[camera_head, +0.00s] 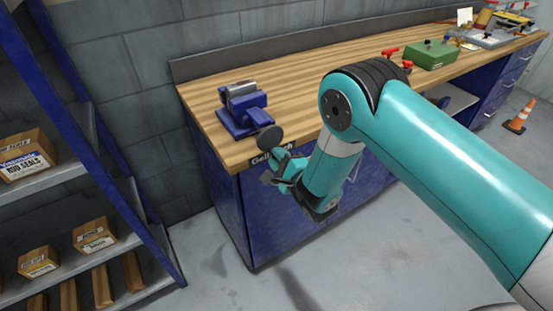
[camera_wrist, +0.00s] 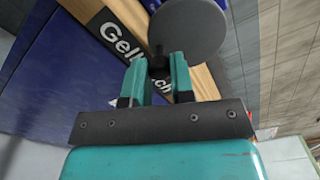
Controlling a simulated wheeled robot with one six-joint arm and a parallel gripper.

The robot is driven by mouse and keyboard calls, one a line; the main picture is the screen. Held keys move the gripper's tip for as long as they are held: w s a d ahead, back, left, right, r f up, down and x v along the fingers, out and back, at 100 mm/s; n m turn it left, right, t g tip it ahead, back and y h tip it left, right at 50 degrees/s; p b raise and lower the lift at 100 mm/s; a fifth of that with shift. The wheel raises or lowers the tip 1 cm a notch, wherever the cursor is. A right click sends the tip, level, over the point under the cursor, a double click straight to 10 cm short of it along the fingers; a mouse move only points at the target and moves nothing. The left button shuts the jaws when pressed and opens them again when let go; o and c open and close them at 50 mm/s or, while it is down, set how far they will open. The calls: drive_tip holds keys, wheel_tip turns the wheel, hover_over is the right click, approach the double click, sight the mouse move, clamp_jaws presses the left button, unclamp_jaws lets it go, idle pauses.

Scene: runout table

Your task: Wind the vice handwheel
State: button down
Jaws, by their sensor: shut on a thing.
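A blue vice (camera_head: 243,112) with a grey cylindrical piece in its top stands at the left end of the wooden workbench (camera_head: 290,88). Its handwheel (camera_head: 269,138), a dark grey disc, faces out over the bench's front edge. In the wrist view the handwheel (camera_wrist: 190,32) fills the top middle, with a short dark handle (camera_wrist: 158,64) at its near side. My gripper (camera_head: 278,167) is just in front of the wheel. The handle's lower part is hidden between the fingers.
A blue shelf rack with cardboard boxes (camera_head: 25,157) stands at the left. A green box (camera_head: 432,54) with red parts sits further right on the bench. An orange cone (camera_head: 520,117) stands on the floor. The bench top right of the vice is clear.

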drive_tip(key=shift+w+d+n, duration=0.1)
drive_tip(key=shift+d+n, duration=0.05)
drive_tip(key=shift+n, duration=0.45)
drive_tip(key=n, duration=0.1)
drive_tip(key=n+p, duration=0.1)
drive_tip(key=n, duration=0.1)
drive_tip(key=d+n, duration=0.1)
drive_tip(key=n, duration=0.1)
drive_tip(key=shift+w+r, duration=0.2)
drive_tip(key=shift+w, duration=0.2)
drive_tip(key=shift+w+d+f+n+p, duration=0.1)
drive_tip(key=shift+n+p, duration=0.1)
drive_tip(key=shift+n, duration=0.3)
drive_tip(key=shift+d+n+p, duration=0.1)
drive_tip(key=shift+n+p, duration=0.05)
drive_tip(key=shift+n, duration=0.35)
drive_tip(key=shift+w+d+r+n+p, duration=0.15)
drive_tip(key=shift+n+p, duration=0.1)
drive_tip(key=shift+n, duration=0.25)
drive_tip(key=shift+s+d+r+n+p, duration=0.15)
drive_tip(key=shift+n+p, duration=0.1)
drive_tip(key=shift+n, duration=0.25)
drive_tip(key=shift+w+n, duration=0.2)
drive_tip(key=shift+n, duration=0.5)
